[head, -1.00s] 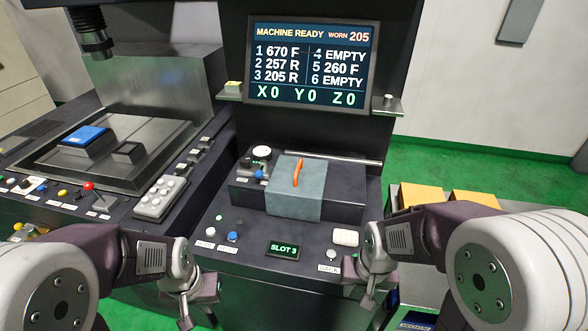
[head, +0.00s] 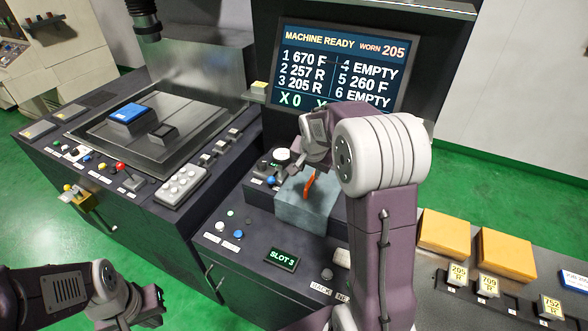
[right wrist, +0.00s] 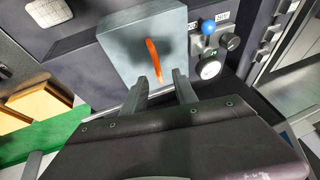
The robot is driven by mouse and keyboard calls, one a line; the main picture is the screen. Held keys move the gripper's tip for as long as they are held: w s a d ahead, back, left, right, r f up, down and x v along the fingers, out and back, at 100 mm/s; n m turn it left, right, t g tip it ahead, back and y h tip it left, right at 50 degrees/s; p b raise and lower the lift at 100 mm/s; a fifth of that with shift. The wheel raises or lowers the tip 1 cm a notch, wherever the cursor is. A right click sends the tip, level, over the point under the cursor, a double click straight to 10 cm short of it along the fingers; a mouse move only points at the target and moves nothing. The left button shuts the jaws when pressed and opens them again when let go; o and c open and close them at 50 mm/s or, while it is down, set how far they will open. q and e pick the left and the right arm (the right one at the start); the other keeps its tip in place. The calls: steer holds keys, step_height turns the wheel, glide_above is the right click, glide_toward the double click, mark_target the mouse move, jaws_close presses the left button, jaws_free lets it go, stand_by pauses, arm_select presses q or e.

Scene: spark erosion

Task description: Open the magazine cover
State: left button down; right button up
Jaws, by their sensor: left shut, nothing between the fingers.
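The magazine cover (head: 300,212) is a grey-teal box lid with an orange handle (head: 310,186) on top, lying closed on the dark machine front. My right gripper (head: 295,172) is above the cover, close to the handle. In the right wrist view, the cover (right wrist: 122,48) and the orange handle (right wrist: 153,60) lie just ahead of the right fingertips (right wrist: 161,78). Those fingers are spread, with the handle's lower end near the gap between them; contact cannot be told. My left gripper (head: 152,305) is shut and empty at the lower left, away from the cover.
A blue knob (right wrist: 208,26) and a white round dial (right wrist: 208,68) sit beside the cover. A SLOT 3 display (head: 282,259) is in front. My right arm hides part of the screen (head: 340,60) and the housing. Orange boxes (head: 447,232) stand at right.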

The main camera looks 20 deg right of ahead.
mark_target(310, 181)
steer(key=x, duration=0.2)
steer(key=p+x, duration=0.1)
steer(key=x, duration=0.5)
steer(key=shift+s+d+f+p, duration=0.15)
steer(key=shift+d+f+p, duration=0.1)
steer(key=shift+d+p, duration=0.1)
steer(key=shift+f, duration=0.15)
jaws_close()
stand_by(1.0)
